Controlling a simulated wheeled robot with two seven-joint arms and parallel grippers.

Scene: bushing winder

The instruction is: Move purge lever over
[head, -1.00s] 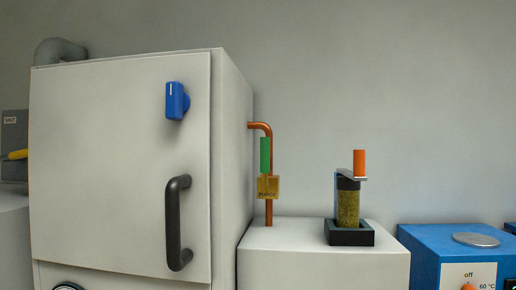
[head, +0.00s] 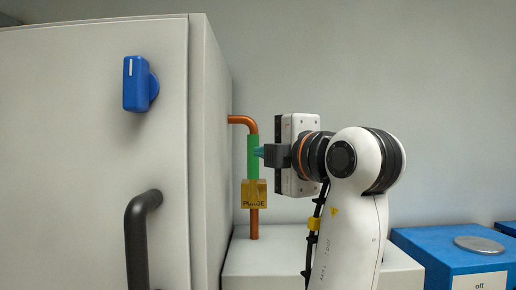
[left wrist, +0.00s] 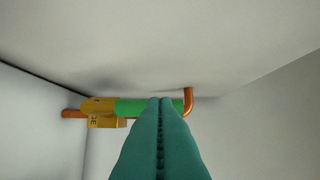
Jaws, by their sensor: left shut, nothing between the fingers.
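The purge lever is a green handle (head: 252,157) standing upright along the copper pipe, above a brass block (head: 254,194) marked PURGE. In the left wrist view the green lever (left wrist: 135,107) lies across the picture beside the brass block (left wrist: 101,107). My left gripper (head: 259,152) is shut and empty, with its teal fingertips at the right side of the lever. In the left wrist view its closed fingers (left wrist: 160,101) overlap the lever's end near the pipe bend; I cannot tell whether they touch it. My right gripper is not in view.
The pipe (head: 241,119) comes out of the side of a large pale cabinet (head: 70,120) with a blue knob (head: 136,84) and a dark handle (head: 138,230). A pale lower box (head: 275,258) stands below. A blue device (head: 455,252) is at the right.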

